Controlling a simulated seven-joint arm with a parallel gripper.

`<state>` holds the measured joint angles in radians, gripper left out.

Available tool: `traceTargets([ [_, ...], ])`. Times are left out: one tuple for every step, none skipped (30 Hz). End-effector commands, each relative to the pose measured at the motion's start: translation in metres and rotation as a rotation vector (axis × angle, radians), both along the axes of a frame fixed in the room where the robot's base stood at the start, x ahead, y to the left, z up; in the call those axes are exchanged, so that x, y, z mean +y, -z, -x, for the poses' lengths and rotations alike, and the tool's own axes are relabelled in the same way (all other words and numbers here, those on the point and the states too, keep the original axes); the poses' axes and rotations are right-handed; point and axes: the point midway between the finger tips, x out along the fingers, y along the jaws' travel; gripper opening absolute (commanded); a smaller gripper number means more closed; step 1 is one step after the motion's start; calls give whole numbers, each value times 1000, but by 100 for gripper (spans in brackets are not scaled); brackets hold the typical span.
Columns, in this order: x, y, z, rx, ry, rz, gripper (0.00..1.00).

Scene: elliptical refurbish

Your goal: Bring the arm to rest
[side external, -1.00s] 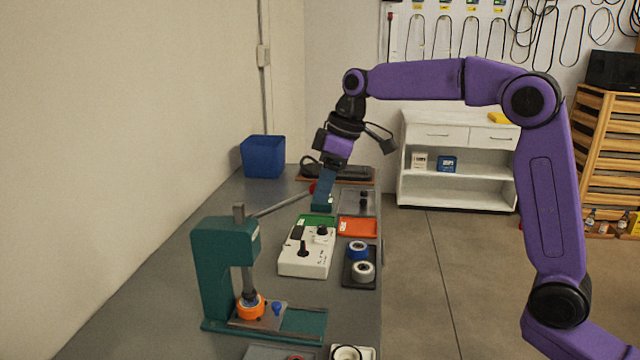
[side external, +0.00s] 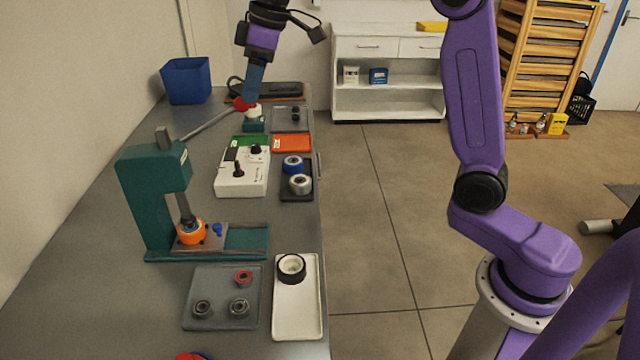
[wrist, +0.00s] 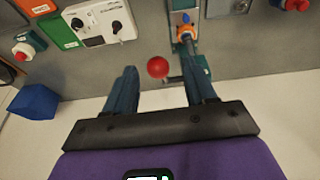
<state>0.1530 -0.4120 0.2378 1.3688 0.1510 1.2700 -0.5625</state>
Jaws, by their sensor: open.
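My gripper (side external: 250,100) hangs over the far part of the bench, fingers pointing down. In the wrist view my gripper (wrist: 158,68) has its two fingers apart with nothing held between them. A red ball knob (side external: 241,104) on the lever of the green press (side external: 142,200) appears close beside the fingertips. In the wrist view the red knob (wrist: 158,67) lines up between the fingers, below them; its distance is hard to tell. A white-topped piece on a green base (side external: 254,124) stands just below the fingertips.
A white control box (side external: 242,180), green tray (side external: 252,141), orange tray (side external: 292,143) and dark tray with rolls (side external: 297,185) are on the bench. A grey tray (side external: 222,318) and white tray (side external: 297,330) are nearer. A blue bin (side external: 187,82) stands at the back left.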

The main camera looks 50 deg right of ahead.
Motion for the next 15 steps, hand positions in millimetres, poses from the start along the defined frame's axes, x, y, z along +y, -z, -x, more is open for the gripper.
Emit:
traceTargets([
  [2, -1, 5, -8, -9, 3, 55],
  [4, 0, 8, -12, -14, 5, 55],
  [6, 1, 14, -16, -23, 9, 55],
  [8, 2, 19, -16, -28, 12, 55],
  [11, 4, 24, -14, -34, 14, 55],
  [14, 7, 33, -8, -43, 17, 55],
  [16, 10, 40, -1, -48, 19, 55],
  [18, 13, 47, 6, -52, 20, 55],
  [21, 17, 57, 14, -61, 24, 55],
  [22, 21, 64, 22, -66, 26, 55],
  [24, 24, 73, 29, -73, 30, 55],
  [26, 29, 85, 38, -81, 34, 55],
  [26, 33, 94, 45, -89, 39, 55],
  [27, 37, 103, 52, -95, 43, 55],
  [28, 42, 116, 62, -105, 49, 55],
])
